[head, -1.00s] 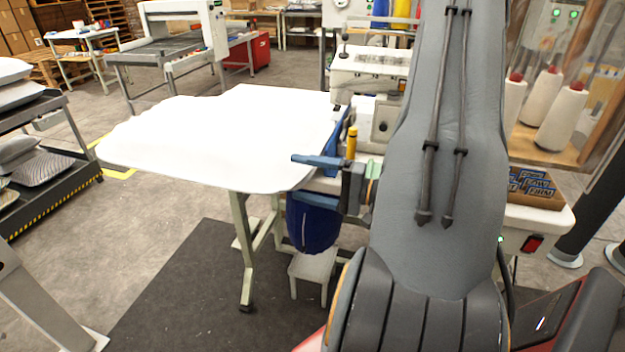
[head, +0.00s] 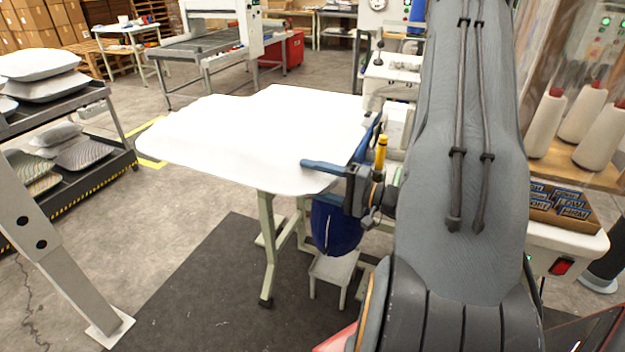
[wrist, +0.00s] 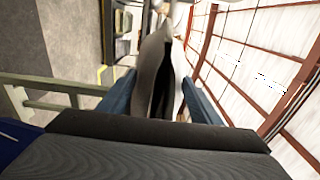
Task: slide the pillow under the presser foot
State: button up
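The pillow (head: 215,135) is white and lies on the white table (head: 310,184); the two are hard to tell apart in the head view. My gripper (head: 345,150) is at the table's right end, one blue finger on the near side and one on the far side. In the wrist view a pale, bulging end of the pillow (wrist: 148,70), with a dark fold or gap, sits between the fingers of my gripper (wrist: 160,82). The fingers appear to press on both its sides. The sewing machine (head: 393,75) stands behind my arm; its presser foot is hidden.
A rack with more pillows (head: 75,160) stands at the left. Thread cones (head: 585,115) and a box of labels (head: 560,205) are at the right. A blue bag-like thing (head: 335,228) hangs below the table's right end.

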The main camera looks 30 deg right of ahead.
grip_shut()
dwell(1.0)
